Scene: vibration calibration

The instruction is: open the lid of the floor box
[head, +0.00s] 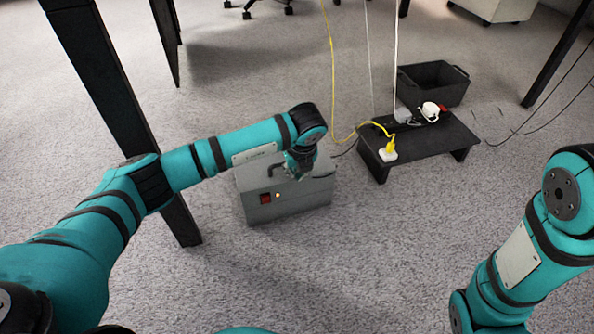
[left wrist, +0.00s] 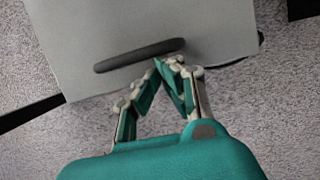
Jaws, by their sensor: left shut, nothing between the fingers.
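The floor box (head: 290,203) is a grey box on the carpet in the middle of the head view, with a red switch and a small lit lamp on its front. Its lid looks closed. In the left wrist view the grey lid (left wrist: 90,40) carries a dark bar handle (left wrist: 140,55). My left gripper (head: 296,172) is over the box top, partly hidden by its own wrist. In the left wrist view the left gripper (left wrist: 168,64) is shut and empty, its fingertips at the handle's near edge; I cannot tell if they touch it. My right gripper is out of view.
A low black stand (head: 425,150) with a white-and-yellow plug (head: 388,152) and cables is right of the box. A black bin (head: 435,82) stands behind it. A dark table leg (head: 115,110) rises left of the box. Carpet in front is clear.

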